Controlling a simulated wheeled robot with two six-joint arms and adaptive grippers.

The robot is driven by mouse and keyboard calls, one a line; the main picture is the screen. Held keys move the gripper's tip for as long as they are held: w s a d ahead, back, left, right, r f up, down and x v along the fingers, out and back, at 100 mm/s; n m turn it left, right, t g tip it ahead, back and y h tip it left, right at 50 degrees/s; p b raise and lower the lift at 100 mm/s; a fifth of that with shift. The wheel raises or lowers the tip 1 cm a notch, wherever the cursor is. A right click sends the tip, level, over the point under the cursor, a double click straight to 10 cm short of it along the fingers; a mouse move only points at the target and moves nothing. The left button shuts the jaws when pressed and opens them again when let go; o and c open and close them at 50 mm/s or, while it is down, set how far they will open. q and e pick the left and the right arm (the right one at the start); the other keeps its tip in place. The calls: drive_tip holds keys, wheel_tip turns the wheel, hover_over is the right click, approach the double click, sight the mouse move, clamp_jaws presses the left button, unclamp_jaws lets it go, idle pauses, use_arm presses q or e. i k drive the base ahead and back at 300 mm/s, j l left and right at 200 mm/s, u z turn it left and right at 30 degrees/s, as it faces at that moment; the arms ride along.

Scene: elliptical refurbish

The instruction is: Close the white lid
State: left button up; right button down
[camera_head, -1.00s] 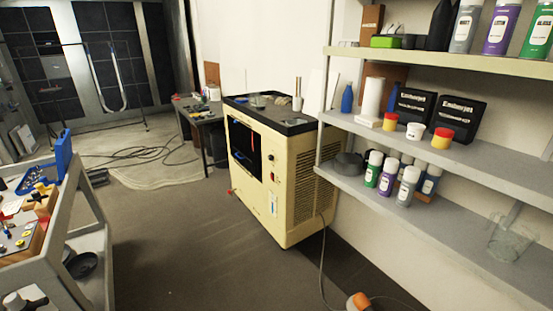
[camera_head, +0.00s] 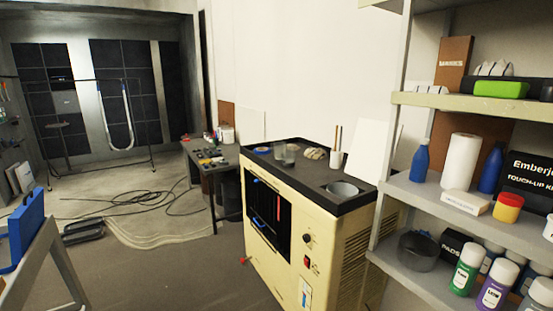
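A white flat panel (camera_head: 369,150) stands upright, tilted slightly, at the back right of a cream cabinet-like machine (camera_head: 340,253). I cannot tell whether it is hinged or is the white lid. The machine has a black-rimmed dark top (camera_head: 300,178), an open dark front bay (camera_head: 268,215) and a small control panel. Neither of my grippers shows.
Grey shelves (camera_head: 465,225) with bottles, cans and boxes stand close on the right. A dark table (camera_head: 212,162) with small items is behind the machine. A cart with a blue case (camera_head: 22,225) is at left. Cables (camera_head: 130,190) lie on the floor.

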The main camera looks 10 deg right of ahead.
sight(365, 160)
drive_tip(key=i+z, duration=0.1)
drive_tip(key=i, duration=0.35)
drive_tip(key=i+j+z, duration=0.15)
drive_tip(key=i, duration=0.3)
drive_tip(key=i+j+z, duration=0.1)
drive_tip(key=i, duration=0.35)
drive_tip(key=i+j+z, duration=0.1)
drive_tip(key=i, duration=0.35)
drive_tip(key=i+j+z, duration=0.1)
drive_tip(key=i+j, duration=0.15)
drive_tip(key=i, duration=0.2)
